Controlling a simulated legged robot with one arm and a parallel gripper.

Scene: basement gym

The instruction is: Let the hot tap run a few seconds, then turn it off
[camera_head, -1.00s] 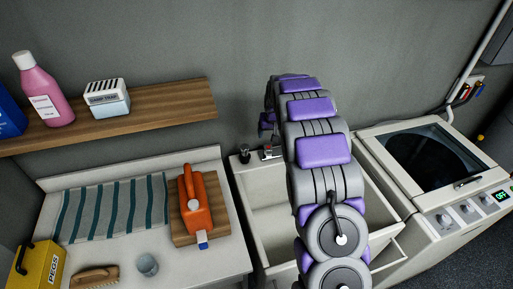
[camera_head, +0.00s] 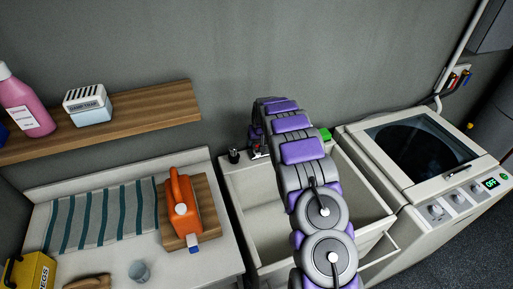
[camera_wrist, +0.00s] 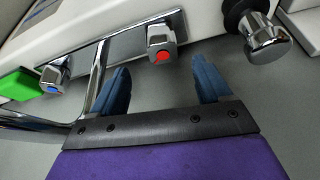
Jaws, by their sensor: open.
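The hot tap (camera_wrist: 162,42) is a chrome knob with a red mark, on a chrome plate at the top middle of the wrist view. My gripper (camera_wrist: 162,82) is open, with its two blue fingers apart just below the hot tap in that picture. The tap lies between the lines of the fingers, and I see no clear contact. The cold tap (camera_wrist: 55,74) with a blue mark is to the left, beside the chrome spout (camera_wrist: 98,82). No running water is visible. In the head view my arm hides most of the taps above the white sink (camera_head: 256,222).
A chrome knob on a black base (camera_wrist: 266,40) is close right of the fingers. A green block (camera_wrist: 22,86) lies left of the cold tap. The washing machine (camera_head: 408,200) stands right of the sink; an orange jug (camera_head: 181,208) on a board stands left.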

